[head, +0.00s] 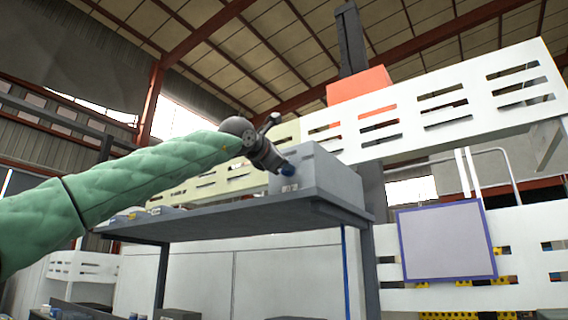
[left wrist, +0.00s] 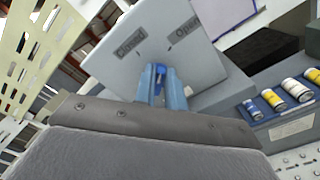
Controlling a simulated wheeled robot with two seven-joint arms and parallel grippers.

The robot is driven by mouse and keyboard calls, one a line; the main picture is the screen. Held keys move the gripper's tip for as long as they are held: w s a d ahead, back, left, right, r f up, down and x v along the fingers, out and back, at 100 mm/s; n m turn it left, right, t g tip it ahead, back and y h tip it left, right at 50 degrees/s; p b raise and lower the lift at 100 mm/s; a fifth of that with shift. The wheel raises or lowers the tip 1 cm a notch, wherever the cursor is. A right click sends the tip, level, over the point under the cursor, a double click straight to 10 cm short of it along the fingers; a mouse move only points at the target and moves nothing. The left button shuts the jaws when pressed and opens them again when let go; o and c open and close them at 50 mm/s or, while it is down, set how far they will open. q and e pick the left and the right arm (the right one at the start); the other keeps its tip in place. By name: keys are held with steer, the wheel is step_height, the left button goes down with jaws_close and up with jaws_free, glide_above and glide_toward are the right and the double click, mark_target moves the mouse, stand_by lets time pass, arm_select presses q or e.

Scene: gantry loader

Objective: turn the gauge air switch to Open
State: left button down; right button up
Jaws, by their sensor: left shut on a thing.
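The gauge air switch is a grey box (head: 325,175) on a dark shelf, with a small blue knob (head: 288,171) on its face. In the left wrist view the box's face (left wrist: 185,65) carries a "Closed" label (left wrist: 130,46) on the left and an "Open" label (left wrist: 185,32) on the right. My left gripper (head: 283,166) is at that face. In the left wrist view its two fingers (left wrist: 161,88) are shut on the blue knob (left wrist: 159,74). The fingers hide part of the knob, and I cannot tell which label it points to. My right gripper is not in view.
The dark shelf (head: 230,217) holds small items to the left of the box. In the left wrist view, several blue, yellow and white cylinders (left wrist: 273,100) lie in a holder to the right. White slotted panels (head: 440,105) stand behind.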

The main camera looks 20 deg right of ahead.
arm_select(q)
steer(key=shift+f+m, duration=0.1)
steer(key=shift+m, duration=0.9)
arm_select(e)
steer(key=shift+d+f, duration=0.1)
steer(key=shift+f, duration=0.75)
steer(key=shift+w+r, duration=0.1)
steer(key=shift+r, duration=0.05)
arm_select(q)
steer(key=c, duration=1.5)
jaws_free()
steer(key=shift+o, duration=0.2)
steer(key=shift+s+a, duration=0.1)
steer(key=shift+s, duration=0.05)
